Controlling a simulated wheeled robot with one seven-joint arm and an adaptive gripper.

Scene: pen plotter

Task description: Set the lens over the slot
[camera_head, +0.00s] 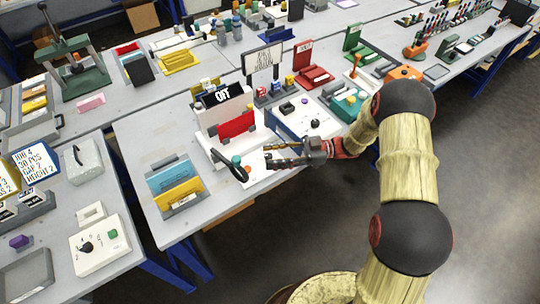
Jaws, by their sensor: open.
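My gripper (275,155) is at the front edge of the middle table, open, with its dark fingers pointing left. Just left of its fingertips is a white machine (209,122) with a red panel (236,126) and a black "OFF" sign (222,96). No lens or slot can be made out for certain at this size. The fingers partly cover the white base in front of the machine, and I see nothing held between them.
A rack of blue and yellow plates (175,184) stands left of the machine. A white panel with dark knobs (305,122) lies behind my gripper. A white control box (100,245) is on the left table. The floor at right is clear.

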